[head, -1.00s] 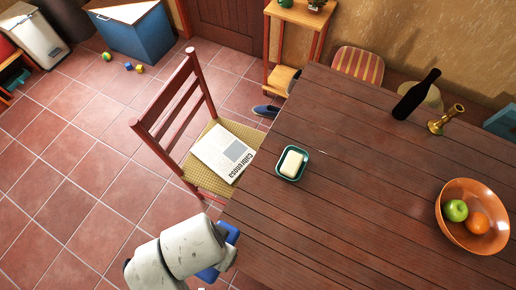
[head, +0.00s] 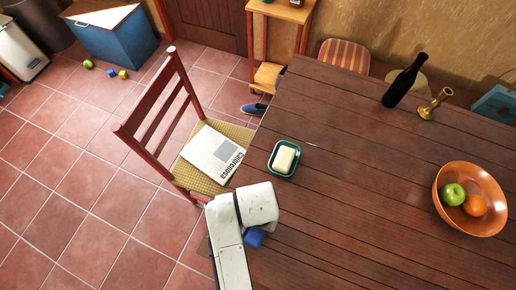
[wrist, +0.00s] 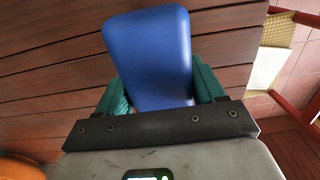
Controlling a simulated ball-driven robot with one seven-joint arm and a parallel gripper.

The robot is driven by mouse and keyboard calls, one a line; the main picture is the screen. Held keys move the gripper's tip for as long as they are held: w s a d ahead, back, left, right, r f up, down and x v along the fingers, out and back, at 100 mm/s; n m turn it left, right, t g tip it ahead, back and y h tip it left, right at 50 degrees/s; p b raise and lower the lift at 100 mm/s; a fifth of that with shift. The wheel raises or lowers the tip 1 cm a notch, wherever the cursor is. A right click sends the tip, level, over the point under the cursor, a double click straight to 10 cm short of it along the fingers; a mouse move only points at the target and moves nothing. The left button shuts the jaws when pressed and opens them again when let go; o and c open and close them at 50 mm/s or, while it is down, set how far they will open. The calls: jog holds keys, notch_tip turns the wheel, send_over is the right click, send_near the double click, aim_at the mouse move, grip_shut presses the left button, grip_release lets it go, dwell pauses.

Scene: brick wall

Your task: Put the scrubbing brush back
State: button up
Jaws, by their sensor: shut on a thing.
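My gripper (wrist: 163,96) has two green fingers, one on each side of a smooth blue, rounded block, and is shut on it. The block looks like the back of the scrubbing brush (wrist: 155,50); no bristles show. In the wrist view it is in front of the table's brown planks. In the head view my arm hides the gripper at the table's near left edge. A blue patch shows beside the arm there, and I cannot tell whether it is the brush or part of my arm.
The wooden table (head: 330,220) holds a green dish (head: 272,168) with soap (head: 284,158), a fruit bowl (head: 447,222), a dark bottle (head: 404,82) and a brass candlestick (head: 433,104). A chair (head: 150,105) with a newspaper (head: 212,155) stands left. The table's near middle is clear.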

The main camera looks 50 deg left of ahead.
jog(key=shift+f, duration=0.9)
jog(key=shift+f, duration=0.1)
jog(key=o, duration=1)
notch_tip(320, 180, up, 12)
jog(key=shift+r+p, duration=0.15)
jog(key=shift+p, duration=0.4)
